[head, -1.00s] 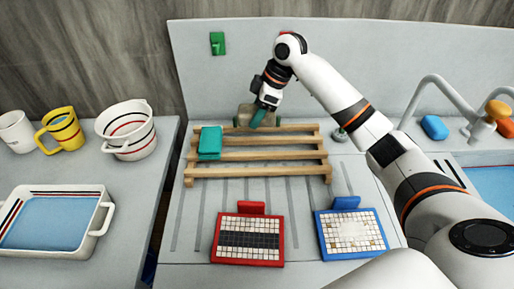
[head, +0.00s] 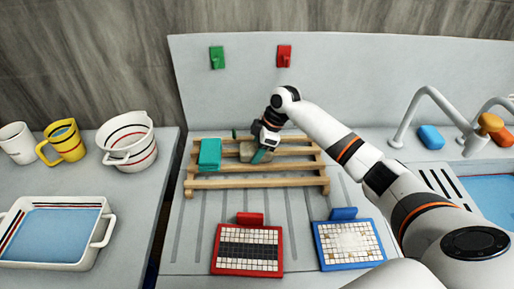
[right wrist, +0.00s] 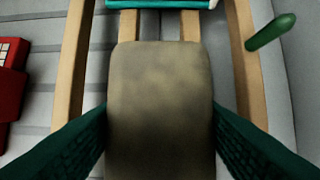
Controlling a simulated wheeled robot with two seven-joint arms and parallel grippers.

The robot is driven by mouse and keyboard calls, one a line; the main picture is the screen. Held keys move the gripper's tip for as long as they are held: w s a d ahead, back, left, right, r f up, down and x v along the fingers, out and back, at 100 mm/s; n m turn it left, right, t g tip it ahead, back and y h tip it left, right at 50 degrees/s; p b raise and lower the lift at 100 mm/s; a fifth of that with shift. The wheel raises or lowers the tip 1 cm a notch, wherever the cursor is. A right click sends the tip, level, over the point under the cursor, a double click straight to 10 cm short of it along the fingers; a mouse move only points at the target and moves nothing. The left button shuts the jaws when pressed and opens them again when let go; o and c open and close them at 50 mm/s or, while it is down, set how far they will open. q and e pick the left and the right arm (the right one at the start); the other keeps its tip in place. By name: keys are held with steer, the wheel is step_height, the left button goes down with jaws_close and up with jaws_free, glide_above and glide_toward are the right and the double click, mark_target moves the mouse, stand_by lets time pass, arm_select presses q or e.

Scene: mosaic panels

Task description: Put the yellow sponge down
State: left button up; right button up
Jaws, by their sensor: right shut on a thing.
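The sponge (head: 249,153) is a dull, brownish-yellow block. My right gripper (head: 262,150) is shut on it, at the back half of the wooden slatted rack (head: 255,183). In the right wrist view the sponge (right wrist: 160,95) lies between the two dark green fingers of my right gripper (right wrist: 160,135), over the slats. It is level with or just above the slats; I cannot tell if it touches them. A teal sponge (head: 210,154) lies on the rack to its left, with a gap between them. My left gripper is not in view.
A green rod (right wrist: 270,32) stands behind the rack. Red (head: 247,250) and blue-framed (head: 349,244) tile panels lie in front. A basin (head: 52,232), mugs and a pitcher (head: 128,142) stand left. The taps (head: 455,113) and a blue block (head: 431,137) are right.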

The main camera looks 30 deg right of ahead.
steer(key=o, duration=0.9)
steer(key=shift+f, duration=0.1)
steer(key=b+v, duration=0.1)
steer(key=v, duration=1.1)
steer(key=shift+b, duration=0.4)
steer(key=shift+r, duration=0.2)
